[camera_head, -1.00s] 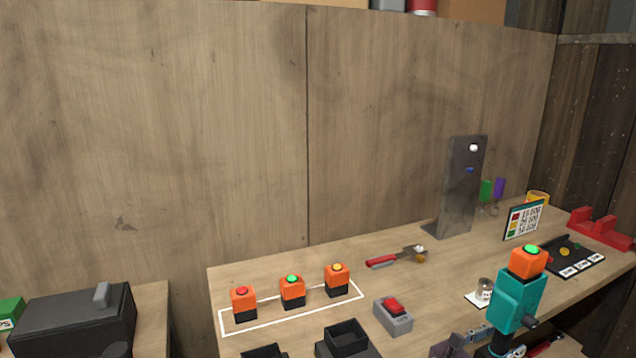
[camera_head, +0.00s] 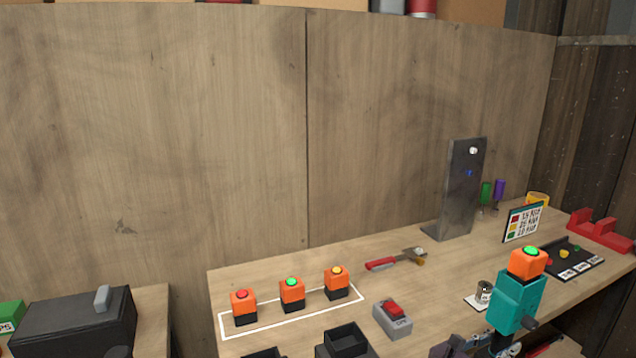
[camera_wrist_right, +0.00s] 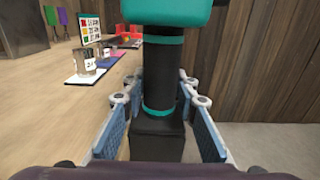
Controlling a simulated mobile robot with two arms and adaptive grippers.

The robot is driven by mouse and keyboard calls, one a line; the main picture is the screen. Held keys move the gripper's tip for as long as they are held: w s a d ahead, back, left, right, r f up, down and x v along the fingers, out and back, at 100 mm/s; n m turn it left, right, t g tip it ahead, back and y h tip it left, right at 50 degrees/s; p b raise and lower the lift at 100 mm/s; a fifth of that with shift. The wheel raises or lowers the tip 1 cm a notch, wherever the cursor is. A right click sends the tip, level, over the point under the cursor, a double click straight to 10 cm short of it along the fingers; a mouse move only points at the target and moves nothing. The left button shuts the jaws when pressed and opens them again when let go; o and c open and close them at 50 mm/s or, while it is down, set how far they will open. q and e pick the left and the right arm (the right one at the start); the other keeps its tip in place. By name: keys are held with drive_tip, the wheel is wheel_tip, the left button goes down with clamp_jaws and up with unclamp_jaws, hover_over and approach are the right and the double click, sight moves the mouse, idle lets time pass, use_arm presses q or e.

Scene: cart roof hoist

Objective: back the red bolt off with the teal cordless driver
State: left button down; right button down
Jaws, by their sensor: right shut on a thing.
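The teal cordless driver (camera_head: 515,302) is at the lower right of the head view. It carries an orange block (camera_head: 528,263) with a green button on top. My right gripper (camera_wrist_right: 158,112) is shut on its black handle, with one blue-padded finger on each side. The handle stands upright in the wrist view. A grey metal stand (camera_head: 459,195) on the bench bears a pale bolt head (camera_head: 473,151) and a blue one (camera_head: 469,173). I cannot make out a red bolt on the stand. My left gripper is not in view.
Three orange-topped blocks (camera_head: 292,292) stand in a white outline. A red-handled tool (camera_head: 382,264), a grey switch box (camera_head: 393,320) and a jar (camera_head: 484,293) are on the bench. A dark tray (camera_head: 583,262) with small coloured pieces and a red rack (camera_head: 600,232) lie at the right.

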sight(513, 304)
drive_tip(key=shift+r+p, duration=5.3)
drive_tip(key=shift+r, duration=0.35)
